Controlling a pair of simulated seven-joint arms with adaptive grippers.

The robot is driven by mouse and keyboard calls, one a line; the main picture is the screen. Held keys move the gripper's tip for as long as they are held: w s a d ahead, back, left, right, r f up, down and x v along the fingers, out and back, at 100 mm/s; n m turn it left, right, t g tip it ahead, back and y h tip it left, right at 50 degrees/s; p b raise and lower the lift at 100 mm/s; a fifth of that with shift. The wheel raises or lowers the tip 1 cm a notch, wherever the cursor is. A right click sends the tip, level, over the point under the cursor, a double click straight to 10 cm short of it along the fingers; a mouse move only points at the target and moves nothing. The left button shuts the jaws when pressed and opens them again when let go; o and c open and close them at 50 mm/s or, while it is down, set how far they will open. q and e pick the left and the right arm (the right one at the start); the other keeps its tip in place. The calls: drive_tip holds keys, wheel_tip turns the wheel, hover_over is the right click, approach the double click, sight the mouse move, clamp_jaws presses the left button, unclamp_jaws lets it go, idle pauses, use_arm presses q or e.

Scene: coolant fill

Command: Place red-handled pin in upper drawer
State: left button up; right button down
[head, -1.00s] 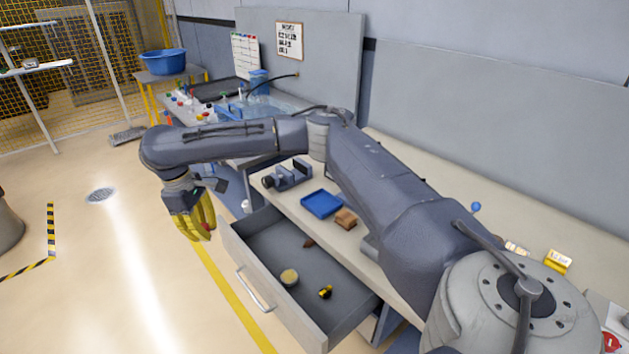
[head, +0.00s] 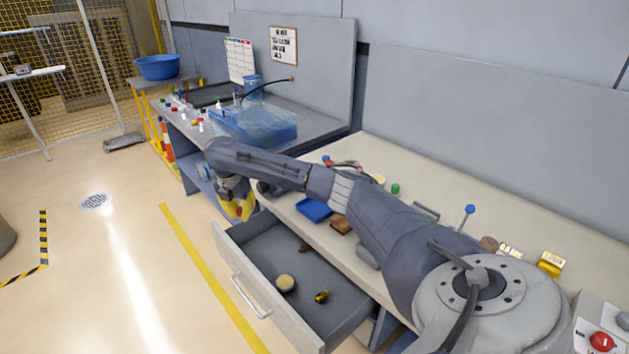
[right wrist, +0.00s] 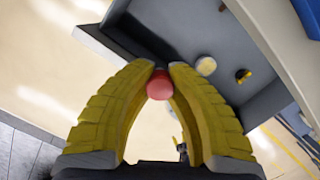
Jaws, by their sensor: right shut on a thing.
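My right gripper (head: 240,208) is by the far end of the open drawer (head: 234,268) in the head view. Its yellow fingers are closed on the red-handled pin. In the right wrist view, the pin's round red handle (right wrist: 160,86) shows between the fingertips (right wrist: 160,70); the rest of the pin is hidden. The drawer (right wrist: 165,38) lies just beyond the fingertips in that view. I cannot tell the exact height of the gripper over the drawer's edge. My left gripper is not in view.
The drawer holds a round tan piece (head: 285,283), a yellow-and-black piece (head: 321,296) and a small brown piece (head: 304,248). A blue tray (head: 314,210) and a brown block (head: 341,226) are on the bench above. Much of the drawer floor is clear.

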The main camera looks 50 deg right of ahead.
drive_tip(key=d+f+n, duration=0.2)
drive_tip(key=d, duration=0.2)
approach(261, 259)
drive_tip(key=f, duration=0.4)
drive_tip(key=d+f, duration=0.1)
drive_tip(key=f, duration=0.1)
idle(0.4)
drive_tip(key=shift+f, duration=0.15)
drive_tip(key=c, duration=1.4)
unclamp_jaws()
wheel_tip(261, 259, up, 12)
drive_tip(key=s+a, duration=0.1)
drive_tip(key=shift+a, duration=0.25)
